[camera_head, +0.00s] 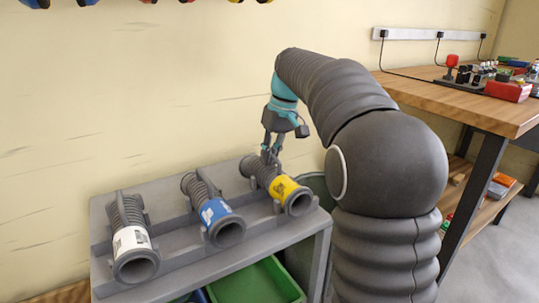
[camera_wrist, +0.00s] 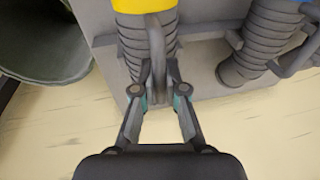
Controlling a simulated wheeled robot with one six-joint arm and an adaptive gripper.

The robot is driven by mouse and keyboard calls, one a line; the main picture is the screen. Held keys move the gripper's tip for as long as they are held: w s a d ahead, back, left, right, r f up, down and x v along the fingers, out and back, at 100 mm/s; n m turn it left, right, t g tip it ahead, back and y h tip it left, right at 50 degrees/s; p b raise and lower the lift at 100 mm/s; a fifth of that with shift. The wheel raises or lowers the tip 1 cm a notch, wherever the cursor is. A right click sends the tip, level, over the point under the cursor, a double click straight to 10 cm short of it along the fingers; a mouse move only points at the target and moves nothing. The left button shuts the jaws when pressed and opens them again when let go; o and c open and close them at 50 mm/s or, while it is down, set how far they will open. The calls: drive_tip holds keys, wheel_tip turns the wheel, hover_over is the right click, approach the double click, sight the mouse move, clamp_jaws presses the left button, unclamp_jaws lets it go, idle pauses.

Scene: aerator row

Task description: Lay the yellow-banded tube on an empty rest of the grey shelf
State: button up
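The yellow-banded tube (camera_head: 282,187) is a grey ribbed tube with a yellow band near its open front end. It lies on the right-hand rest of the grey shelf (camera_head: 178,273), tilted toward the front. The wrist view shows its yellow band (camera_wrist: 145,5) at the top and its upright handle (camera_wrist: 157,50) between my fingers. My gripper (camera_head: 270,156) points down at the tube's rear, with a fingertip (camera_wrist: 161,66) area on either side of the handle. Whether the fingers press on the handle is too small to tell.
A blue-banded tube (camera_head: 213,212) lies on the middle rest and a white-banded tube (camera_head: 132,240) on the left rest. A green crate (camera_head: 258,283) stands below the shelf. A wooden workbench (camera_head: 447,100) with small parts is at right; the wall is close behind the shelf.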

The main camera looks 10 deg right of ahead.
drive_tip(key=o, duration=0.4)
drive_tip(key=w+v, duration=0.1)
drive_tip(key=v, duration=1)
drive_tip(key=s+a+m+t, duration=0.1)
drive_tip(key=s+a, duration=0.1)
drive_tip(key=s, duration=0.6)
drive_tip(key=s+f+t+h, duration=0.1)
drive_tip(key=s+f, duration=0.5)
drive_tip(key=s, duration=0.1)
drive_tip(key=s+f+m+t, duration=0.1)
drive_tip(key=s+f, duration=0.6)
drive_tip(key=s, duration=0.1)
drive_tip(key=s+f+m+t+h, duration=0.1)
drive_tip(key=s+f+t, duration=0.1)
drive_tip(key=s+f, duration=0.5)
drive_tip(key=shift+s+a+f+h, duration=0.15)
drive_tip(key=shift+s+a+h, duration=0.15)
drive_tip(key=shift+s, duration=0.15)
